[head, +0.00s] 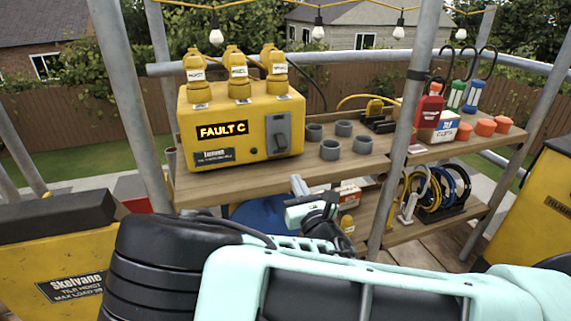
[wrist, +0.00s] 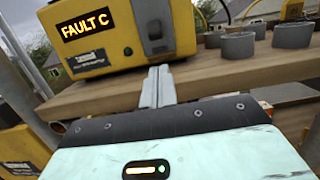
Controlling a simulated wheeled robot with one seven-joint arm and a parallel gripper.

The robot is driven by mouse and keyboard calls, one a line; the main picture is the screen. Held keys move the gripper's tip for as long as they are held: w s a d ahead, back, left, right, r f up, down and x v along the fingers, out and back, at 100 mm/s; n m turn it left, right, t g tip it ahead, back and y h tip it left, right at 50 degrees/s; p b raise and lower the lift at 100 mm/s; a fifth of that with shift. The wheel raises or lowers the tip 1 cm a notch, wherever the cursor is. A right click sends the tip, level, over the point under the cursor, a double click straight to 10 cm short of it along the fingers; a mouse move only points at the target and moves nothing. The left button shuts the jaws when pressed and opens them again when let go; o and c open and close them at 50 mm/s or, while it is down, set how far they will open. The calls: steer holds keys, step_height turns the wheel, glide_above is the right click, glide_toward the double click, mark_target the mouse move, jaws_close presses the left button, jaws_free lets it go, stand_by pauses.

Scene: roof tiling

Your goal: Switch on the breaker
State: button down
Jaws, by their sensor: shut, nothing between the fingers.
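The breaker (head: 278,133) is a grey switch plate on the right part of the front of a yellow power box (head: 232,145). It also shows at the top of the wrist view (wrist: 152,22). I cannot tell its lever's position for sure. A lit display on the box reads "FAULT C" (head: 222,130). My gripper (head: 297,183) is shut and empty, below the breaker. In the wrist view, its fingertips (wrist: 159,70) point up at the box just under the breaker, apparently apart from it.
The box stands on a wooden shelf (head: 330,170). Several grey cups (head: 330,149) stand to its right, and three yellow plugs (head: 237,72) are on its top. A scaffold pole (head: 408,120) rises right of the box, and another (head: 130,100) left of it.

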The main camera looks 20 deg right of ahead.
mark_target(281, 142)
stand_by(0.3)
steer(key=w, duration=0.3)
steer(key=w+r, duration=0.1)
steer(key=w, duration=0.5)
steer(key=shift+w+r+p, duration=0.4)
steer(key=shift+r, duration=0.15)
steer(key=shift+s+r+p, duration=0.1)
steer(key=shift+p, duration=0.45)
steer(key=shift+g+p, duration=0.3)
steer(key=shift+g, duration=0.1)
